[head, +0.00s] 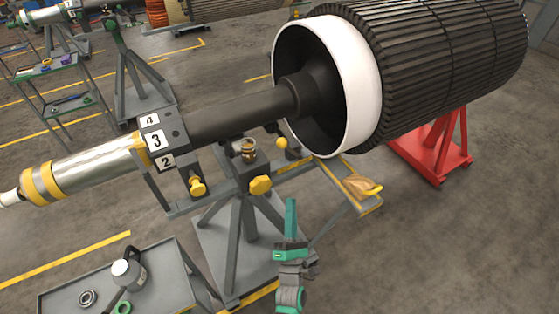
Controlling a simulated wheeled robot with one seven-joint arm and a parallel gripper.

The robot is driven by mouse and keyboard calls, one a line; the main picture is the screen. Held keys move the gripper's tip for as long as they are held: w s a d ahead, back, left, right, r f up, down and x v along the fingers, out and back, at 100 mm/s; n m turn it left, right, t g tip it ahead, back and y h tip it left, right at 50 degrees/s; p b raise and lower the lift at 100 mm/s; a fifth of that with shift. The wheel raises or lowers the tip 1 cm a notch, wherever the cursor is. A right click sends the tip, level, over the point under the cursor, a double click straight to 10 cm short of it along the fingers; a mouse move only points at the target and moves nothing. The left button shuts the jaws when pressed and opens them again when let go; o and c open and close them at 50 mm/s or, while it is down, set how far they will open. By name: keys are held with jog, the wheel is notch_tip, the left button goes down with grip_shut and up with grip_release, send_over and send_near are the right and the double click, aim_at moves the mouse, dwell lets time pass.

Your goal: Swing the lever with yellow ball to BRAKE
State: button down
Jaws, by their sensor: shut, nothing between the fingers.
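A small yellow ball (282,143) shows on the rotor stand (238,178), just below the dark shaft and left of the white ring. The lever arm it belongs to is small and dark here, and its exact angle is hard to tell. I cannot read a BRAKE mark. My gripper (290,202) is below the ball, in front of the stand, with its green fingers together and pointing up. It is shut and empty, and appears apart from the ball.
Two yellow knobs (260,185) (197,187) stick out of the stand's front. A brass cup-like part (248,150) sits on top of it. A tray with brown gloves (361,187) is at right. A grey cart (60,297) stands lower left. Floor at lower right is clear.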

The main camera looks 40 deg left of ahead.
aim_at(290, 150)
jog(key=a+n, duration=0.1)
jog(key=w+a+r+n+y, duration=0.1)
jog(key=a, duration=0.1)
jog(key=a+r+n+g+y, duration=0.1)
jog(key=a+n, duration=0.1)
jog(key=shift+w+r, duration=0.15)
jog(key=shift+w, duration=0.25)
jog(key=x, duration=1)
jog(key=shift+s+r, duration=0.1)
jog(key=shift+r, duration=0.05)
